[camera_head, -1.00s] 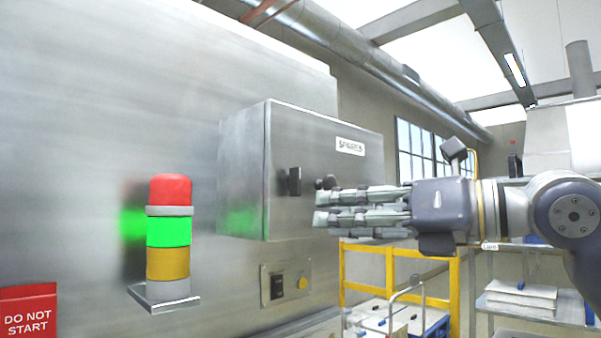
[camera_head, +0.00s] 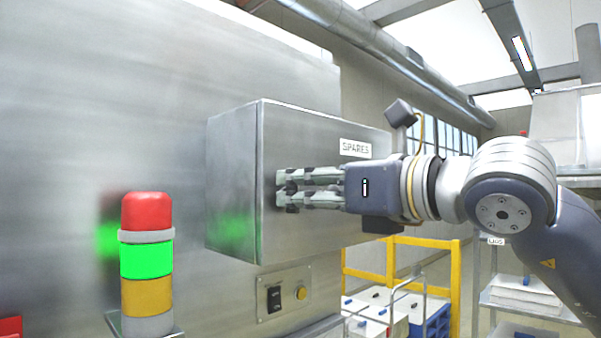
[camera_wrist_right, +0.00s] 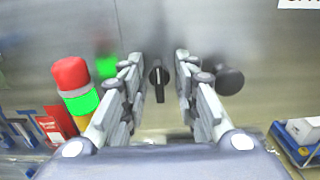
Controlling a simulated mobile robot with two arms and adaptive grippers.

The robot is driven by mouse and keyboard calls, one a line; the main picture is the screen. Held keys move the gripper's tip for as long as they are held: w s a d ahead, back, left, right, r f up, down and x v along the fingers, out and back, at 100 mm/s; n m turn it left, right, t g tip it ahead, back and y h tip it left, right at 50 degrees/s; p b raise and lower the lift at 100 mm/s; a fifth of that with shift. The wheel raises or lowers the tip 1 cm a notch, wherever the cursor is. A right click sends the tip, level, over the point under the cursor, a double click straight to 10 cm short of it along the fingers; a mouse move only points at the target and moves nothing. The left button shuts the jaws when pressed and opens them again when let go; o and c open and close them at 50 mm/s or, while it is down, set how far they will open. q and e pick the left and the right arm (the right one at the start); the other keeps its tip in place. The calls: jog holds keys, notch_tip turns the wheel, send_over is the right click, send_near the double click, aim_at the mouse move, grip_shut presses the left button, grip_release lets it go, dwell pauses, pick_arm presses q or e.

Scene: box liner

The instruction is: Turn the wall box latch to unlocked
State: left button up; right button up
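The grey metal wall box (camera_head: 300,135) has a white SPARES label (camera_head: 355,148) on its front. Its black latch (camera_wrist_right: 159,80) shows in the right wrist view with its lever upright in the picture. My right gripper (camera_head: 280,189) is at the front of the box and covers the latch in the head view. In the wrist view the right gripper (camera_wrist_right: 158,75) is open, with one finger on each side of the latch and a gap on both sides. I cannot tell how deep the fingertips reach around it. My left gripper is not in view.
A round black knob (camera_wrist_right: 229,80) is on the box just right of the right finger. A red, green and yellow signal light (camera_head: 147,258) stands left of the box. A switch panel (camera_head: 285,294) is below it. A yellow frame (camera_head: 455,290) and shelves are behind.

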jog(key=shift+w+a, duration=0.25)
jog(key=shift+a, duration=0.1)
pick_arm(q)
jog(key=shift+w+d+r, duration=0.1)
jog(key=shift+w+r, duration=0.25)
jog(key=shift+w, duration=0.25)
pick_arm(e)
grip_shut()
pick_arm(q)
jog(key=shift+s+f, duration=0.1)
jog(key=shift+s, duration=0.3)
